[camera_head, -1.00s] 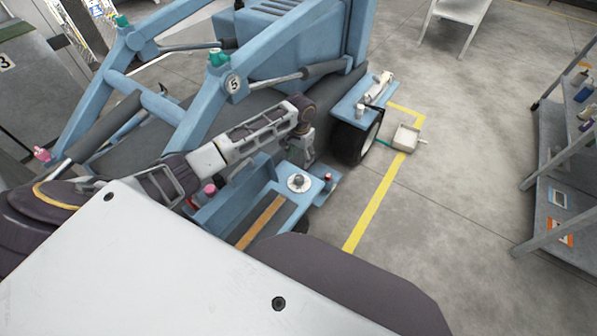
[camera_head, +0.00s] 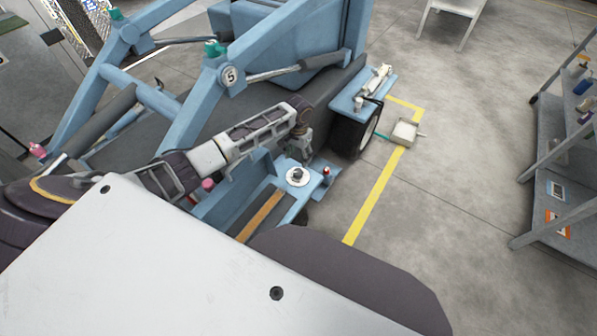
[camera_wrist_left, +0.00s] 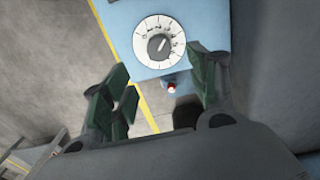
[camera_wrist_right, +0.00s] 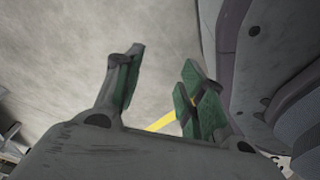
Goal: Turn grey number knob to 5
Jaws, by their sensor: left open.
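The grey number knob (camera_head: 297,176) sits on a round white dial on the blue machine's low corner. In the left wrist view the knob (camera_wrist_left: 158,44) shows at the centre of the numbered dial, its bar slanting from lower left to upper right. I cannot tell which number it points at. My left gripper (camera_head: 301,147) is just above and behind the dial in the head view. In the left wrist view its green-padded fingers (camera_wrist_left: 163,78) are apart and empty, with the dial beyond them. My right gripper (camera_wrist_right: 160,77) is open and empty above bare floor in the right wrist view.
A red button (camera_wrist_left: 171,88) stands beside the dial. A pink-capped fitting (camera_head: 208,184) is left of it. The blue lift arms (camera_head: 205,100) rise behind my left arm. A grey shelf (camera_head: 560,170) stands far right. Floor between shelf and machine is mostly clear.

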